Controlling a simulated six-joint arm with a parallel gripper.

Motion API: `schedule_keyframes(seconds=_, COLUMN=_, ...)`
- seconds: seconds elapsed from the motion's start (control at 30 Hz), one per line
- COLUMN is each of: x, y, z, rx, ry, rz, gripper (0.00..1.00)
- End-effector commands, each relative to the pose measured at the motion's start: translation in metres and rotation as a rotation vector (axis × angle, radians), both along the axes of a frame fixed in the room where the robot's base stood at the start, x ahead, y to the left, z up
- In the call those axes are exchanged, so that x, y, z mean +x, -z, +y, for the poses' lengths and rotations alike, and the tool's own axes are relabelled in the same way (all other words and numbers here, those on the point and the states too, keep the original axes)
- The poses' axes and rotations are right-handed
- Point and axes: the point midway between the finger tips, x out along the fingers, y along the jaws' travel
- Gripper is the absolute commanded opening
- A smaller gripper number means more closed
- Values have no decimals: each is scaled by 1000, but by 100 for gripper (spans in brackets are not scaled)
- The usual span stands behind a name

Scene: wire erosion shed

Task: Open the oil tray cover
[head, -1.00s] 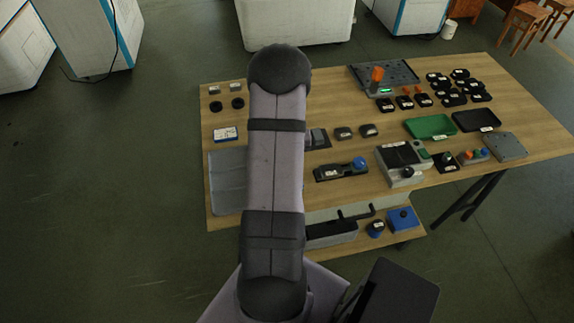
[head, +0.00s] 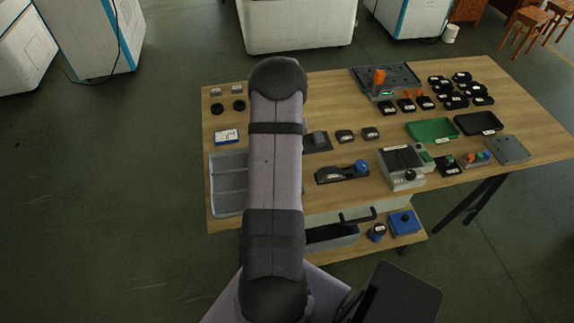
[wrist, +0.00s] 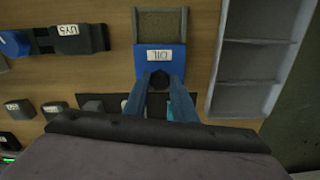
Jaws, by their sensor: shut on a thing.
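In the wrist view, a blue cover (wrist: 175,68) with a white label reading "OIL" lies on a narrow tray with grey rims. An open, olive-coloured part of the tray (wrist: 160,23) shows beyond the cover. A dark round knob (wrist: 159,78) stands on the cover. My gripper (wrist: 159,88) is shut on this knob, one blue finger on each side. The fingers and wrist hide the near end of the cover. In the head view my arm hides the gripper, the cover and most of that spot.
A grey compartment tray (head: 229,183) lies at the table's left end, close beside the oil tray in the wrist view (wrist: 252,52). A blue-knobbed slider block (head: 342,173) is on the other side. Small dark blocks (head: 345,136) and a green tray (head: 431,131) stand further right.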

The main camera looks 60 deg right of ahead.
Motion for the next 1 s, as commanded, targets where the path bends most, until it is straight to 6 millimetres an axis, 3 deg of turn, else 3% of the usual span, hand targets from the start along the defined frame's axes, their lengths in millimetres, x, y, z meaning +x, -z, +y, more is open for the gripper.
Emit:
schedule_keyframes(seconds=0.13, x=10, y=0, z=-10, rx=-2, ry=-1, rz=0, gripper=0)
schedule_keyframes(seconds=0.5, x=12, y=0, z=-12, rx=-3, ry=-1, rz=-1, gripper=0)
schedule_keyframes(seconds=0.53, x=12, y=0, z=-12, rx=-3, ry=-1, rz=-1, gripper=29)
schedule_keyframes(seconds=0.6, x=12, y=0, z=-12, rx=-2, ry=-1, rz=0, gripper=43)
schedule_keyframes(seconds=1.0, x=12, y=-5, z=-12, rx=-2, ry=0, rz=-2, gripper=43)
